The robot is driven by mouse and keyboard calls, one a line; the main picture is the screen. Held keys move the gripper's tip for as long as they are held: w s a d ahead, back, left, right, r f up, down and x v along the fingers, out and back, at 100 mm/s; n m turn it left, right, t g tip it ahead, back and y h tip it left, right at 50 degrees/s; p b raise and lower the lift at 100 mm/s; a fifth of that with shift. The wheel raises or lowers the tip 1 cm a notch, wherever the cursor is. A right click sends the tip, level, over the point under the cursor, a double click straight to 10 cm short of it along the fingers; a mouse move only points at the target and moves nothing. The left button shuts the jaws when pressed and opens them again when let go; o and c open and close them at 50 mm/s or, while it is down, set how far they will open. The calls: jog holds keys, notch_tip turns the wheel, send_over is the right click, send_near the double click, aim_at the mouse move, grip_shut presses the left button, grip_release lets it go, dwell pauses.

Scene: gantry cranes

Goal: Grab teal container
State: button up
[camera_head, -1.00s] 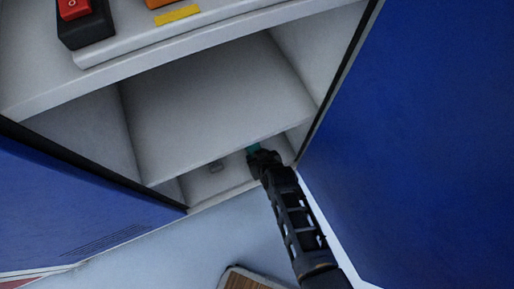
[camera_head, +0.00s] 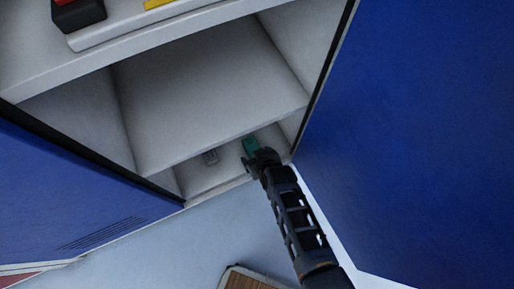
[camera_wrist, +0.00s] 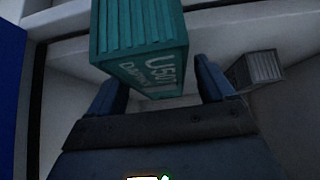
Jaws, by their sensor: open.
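The teal container (camera_head: 250,146) stands on the bottom shelf of the open cabinet, near its right side. In the wrist view the teal container (camera_wrist: 140,42) is large, with ribbed walls and white lettering, and its near end lies between and just beyond the fingertips. My gripper (camera_head: 259,160) is at the shelf's front opening, right at the container's near end. In the wrist view my gripper (camera_wrist: 158,82) has its two fingers spread on either side of the container, with gaps visible. The container's far end is out of the wrist view.
The middle shelf (camera_head: 210,100) hangs close above. Open blue doors (camera_head: 420,130) flank the cabinet, the right one close to my arm.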

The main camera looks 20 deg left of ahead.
jog(key=p+v, duration=0.5)
jog(key=v, duration=0.2)
jog(key=shift+s+d+r, duration=0.15)
jog(key=shift+d+r, duration=0.05)
jog(key=shift+r, duration=0.1)
